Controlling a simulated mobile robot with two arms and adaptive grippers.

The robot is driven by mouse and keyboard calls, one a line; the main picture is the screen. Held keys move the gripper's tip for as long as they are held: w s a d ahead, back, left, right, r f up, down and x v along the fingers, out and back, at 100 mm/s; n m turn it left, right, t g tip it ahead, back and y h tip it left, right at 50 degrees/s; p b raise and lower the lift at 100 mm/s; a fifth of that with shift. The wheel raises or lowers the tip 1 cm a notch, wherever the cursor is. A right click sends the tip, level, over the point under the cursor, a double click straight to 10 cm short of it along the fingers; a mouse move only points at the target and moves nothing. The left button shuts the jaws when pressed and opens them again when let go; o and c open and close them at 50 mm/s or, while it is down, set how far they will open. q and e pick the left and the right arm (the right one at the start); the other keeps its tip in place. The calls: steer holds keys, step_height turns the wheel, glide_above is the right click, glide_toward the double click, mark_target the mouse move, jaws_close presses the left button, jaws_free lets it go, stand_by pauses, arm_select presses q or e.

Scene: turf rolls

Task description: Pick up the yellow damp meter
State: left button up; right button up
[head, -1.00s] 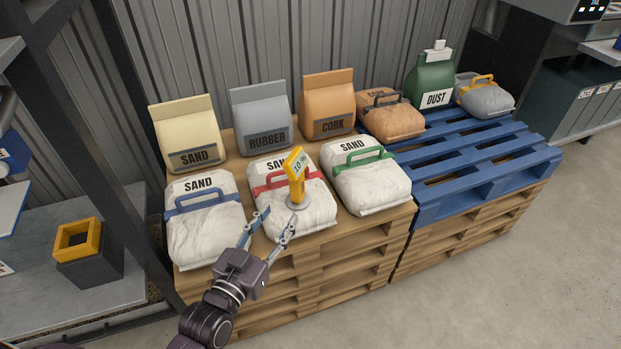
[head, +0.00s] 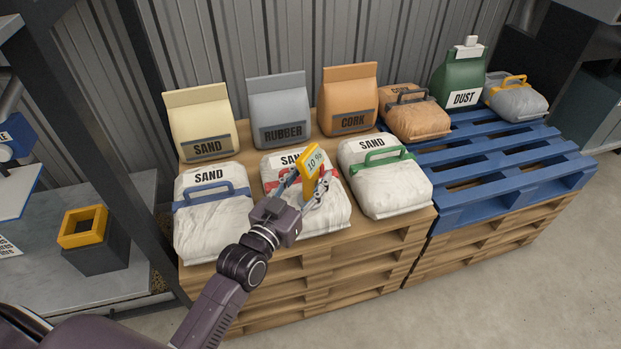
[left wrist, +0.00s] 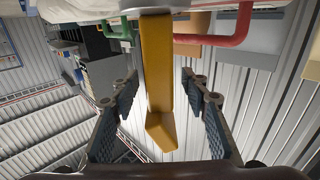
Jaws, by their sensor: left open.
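The yellow damp meter (head: 309,172) stands on the middle white sand bag (head: 331,212), the one with the red handle. Its face reads "10 %". My left gripper (head: 304,190) is open, with its fingers around the lower part of the meter in the head view. In the left wrist view the meter (left wrist: 158,80) runs between the two open fingers (left wrist: 160,115), with a gap on each side. The meter's base is hidden by the gripper in the head view. My right gripper is not in view.
White sand bags with a blue handle (head: 214,222) and a green handle (head: 388,185) stand on either side. Sand, rubber (head: 279,112) and cork bags stand behind. A blue pallet (head: 500,170) is at right. A yellow-topped dark box (head: 97,250) sits on the left shelf.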

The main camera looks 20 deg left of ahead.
arm_select(q)
steer(key=shift+c, duration=0.3)
jaws_close()
steer(key=shift+r, duration=0.1)
